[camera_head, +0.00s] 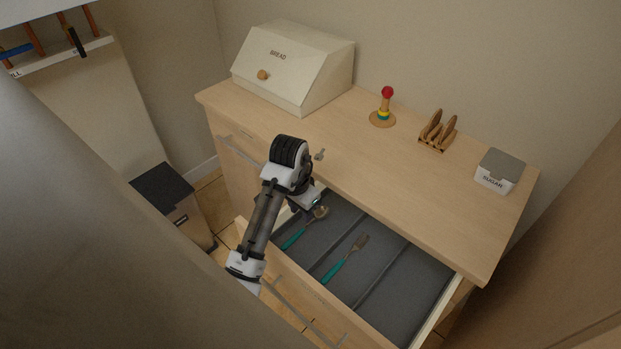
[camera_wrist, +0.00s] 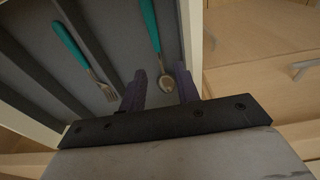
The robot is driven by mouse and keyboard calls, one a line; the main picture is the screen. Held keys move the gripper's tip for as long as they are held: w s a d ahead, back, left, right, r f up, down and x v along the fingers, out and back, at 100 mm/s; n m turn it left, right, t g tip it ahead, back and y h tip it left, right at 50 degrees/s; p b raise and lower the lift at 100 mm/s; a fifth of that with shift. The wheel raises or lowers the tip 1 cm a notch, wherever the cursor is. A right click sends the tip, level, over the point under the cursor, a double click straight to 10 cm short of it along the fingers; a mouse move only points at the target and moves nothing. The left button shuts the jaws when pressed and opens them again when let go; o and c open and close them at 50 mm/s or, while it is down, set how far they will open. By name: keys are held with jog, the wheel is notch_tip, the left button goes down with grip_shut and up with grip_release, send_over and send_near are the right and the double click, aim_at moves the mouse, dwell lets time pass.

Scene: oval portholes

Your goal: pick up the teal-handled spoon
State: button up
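The teal-handled spoon (camera_head: 293,240) lies in the left compartment of the open drawer (camera_head: 395,295), its metal bowl toward the back. In the wrist view the spoon's bowl (camera_wrist: 166,84) shows between the two dark fingers, with its teal handle running up and away. My gripper (camera_wrist: 161,74) is open and empty. In the head view my gripper (camera_head: 314,202) is at the drawer's back left, close to the spoon's bowl; I cannot tell its exact height above it.
A teal-handled fork (camera_head: 338,266) lies in the neighbouring compartment, past a divider. The countertop (camera_head: 400,185) overhangs the drawer's back. It bears a bread box (camera_head: 290,65), a ring stacker (camera_head: 384,112), a wooden rack (camera_head: 438,132) and a sugar box (camera_head: 498,172).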

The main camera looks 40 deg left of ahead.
aim_at(306, 227)
jog(key=shift+w+d+f+p, duration=0.1)
jog(key=shift+w+f+p, duration=0.15)
jog(key=shift+f, duration=0.85)
jog(key=shift+w+d+f+p, duration=0.1)
jog(key=shift+w+f+p, duration=0.1)
jog(key=shift+f, duration=0.95)
jog(key=shift+w+f+p, duration=0.2)
jog(key=shift+f+p, duration=0.05)
jog(key=shift+f, duration=0.85)
grip_shut()
